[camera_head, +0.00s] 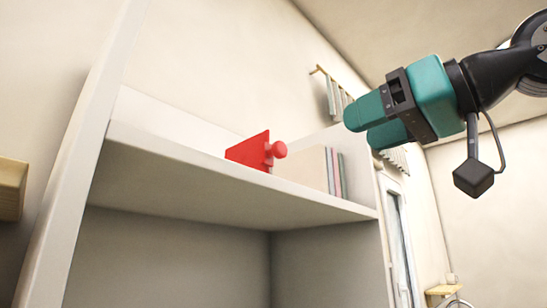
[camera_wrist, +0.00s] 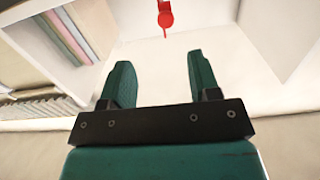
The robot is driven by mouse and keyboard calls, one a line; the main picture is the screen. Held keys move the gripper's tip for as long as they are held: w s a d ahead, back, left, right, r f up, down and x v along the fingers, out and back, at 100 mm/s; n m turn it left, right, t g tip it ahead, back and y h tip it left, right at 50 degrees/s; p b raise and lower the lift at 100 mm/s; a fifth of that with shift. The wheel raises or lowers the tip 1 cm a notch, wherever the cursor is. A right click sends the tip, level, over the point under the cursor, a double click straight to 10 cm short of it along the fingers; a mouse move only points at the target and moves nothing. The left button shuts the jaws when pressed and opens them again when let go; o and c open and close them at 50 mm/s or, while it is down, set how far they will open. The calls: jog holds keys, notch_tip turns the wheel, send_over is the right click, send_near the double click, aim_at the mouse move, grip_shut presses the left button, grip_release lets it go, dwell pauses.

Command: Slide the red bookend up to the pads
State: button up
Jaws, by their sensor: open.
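The red bookend (camera_head: 248,151), with a round red knob facing out, stands on the upper shelf in the head view. It also shows at the top edge of the wrist view (camera_wrist: 165,18), partly cut off. The pads (camera_head: 333,172) look like thin upright slabs at the shelf's right end, coloured grey-green and pink; in the wrist view they are at upper left (camera_wrist: 70,36). A gap of bare shelf lies between bookend and pads. My gripper (camera_head: 360,126) is open and empty, in the air in front of the shelf; its spread fingers (camera_wrist: 157,80) touch nothing.
The white shelf board (camera_head: 190,160) has a tall side panel (camera_head: 80,170) at left and a shorter wall at right. The compartment below looks empty. A wall rack (camera_head: 335,95) hangs behind. The air between my gripper and the shelf is clear.

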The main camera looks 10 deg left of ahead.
aim_at(283, 148)
jog(key=shift+y, duration=0.3)
jog(key=p+x, duration=0.2)
jog(key=x, duration=0.3)
jog(key=r+p+x, duration=0.1)
jog(key=p+x, duration=0.1)
jog(key=x, duration=0.3)
jog(key=p+x, duration=0.2)
jog(key=x, duration=0.4)
jog(key=shift+s+a+r, duration=0.15)
jog(key=shift+r, duration=0.1)
jog(key=shift+w+a+f+p, duration=0.1)
jog(key=shift+w+a+p, duration=0.15)
jog(key=shift+a+p, duration=0.15)
jog(key=c, duration=1)
grip_shut()
